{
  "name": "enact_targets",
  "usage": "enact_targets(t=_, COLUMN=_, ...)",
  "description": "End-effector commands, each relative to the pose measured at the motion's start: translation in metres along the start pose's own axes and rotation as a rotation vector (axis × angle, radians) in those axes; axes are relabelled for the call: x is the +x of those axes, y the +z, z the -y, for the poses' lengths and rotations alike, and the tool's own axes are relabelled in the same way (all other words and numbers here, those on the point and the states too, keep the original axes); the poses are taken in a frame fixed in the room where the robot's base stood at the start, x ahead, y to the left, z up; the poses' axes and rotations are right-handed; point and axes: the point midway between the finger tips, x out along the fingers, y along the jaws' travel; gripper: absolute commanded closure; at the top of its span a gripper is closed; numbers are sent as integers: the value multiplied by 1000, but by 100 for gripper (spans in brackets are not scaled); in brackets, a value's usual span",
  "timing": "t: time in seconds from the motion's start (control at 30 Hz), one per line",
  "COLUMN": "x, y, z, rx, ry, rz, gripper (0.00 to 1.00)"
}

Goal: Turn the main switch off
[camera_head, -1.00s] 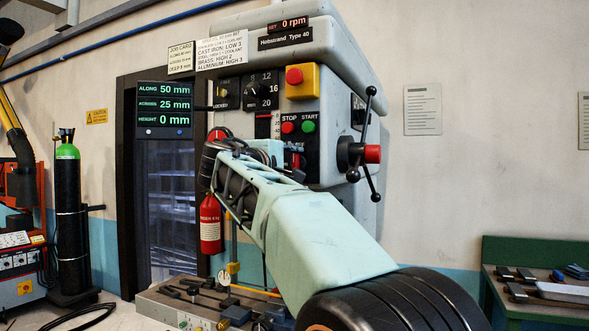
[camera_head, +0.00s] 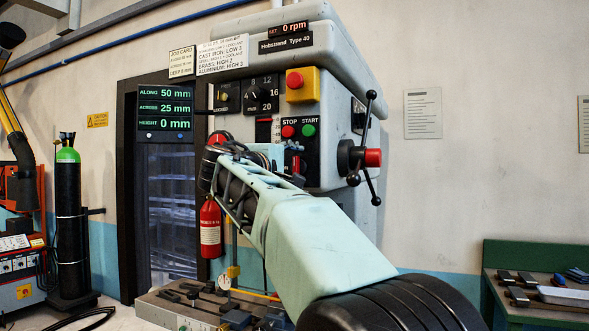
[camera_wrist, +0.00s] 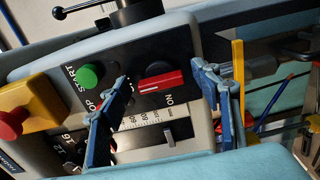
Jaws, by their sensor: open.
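The main switch (camera_wrist: 160,82) is a red bar handle on a black round base, set in the dark panel of the drilling machine. In the wrist view the bar lies nearly level across the picture, with an "ON" label just below its right part. It also shows in the head view as a small red part (camera_head: 297,163) under the start and stop buttons. My gripper (camera_wrist: 161,72) is open. Its blue fingers stand on either side of the switch with clear gaps, and the left one covers some panel lettering. In the head view my arm hides most of the gripper.
Near the switch are the green start button (camera_wrist: 88,76), the red stop button (camera_head: 288,131) and a yellow-boxed red emergency button (camera_head: 294,80). A feed handle with spokes (camera_head: 372,158) juts out at right. A fire extinguisher (camera_head: 210,230) hangs at left.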

Motion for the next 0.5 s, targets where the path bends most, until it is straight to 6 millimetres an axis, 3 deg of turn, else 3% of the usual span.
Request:
enact_targets(t=0.17, x=-15, y=0, z=-1, rx=-1, ry=0, rz=-1, gripper=42)
enact_targets(t=0.5, x=-85, y=-1, z=0, rx=1, ry=0, rz=-4, gripper=42)
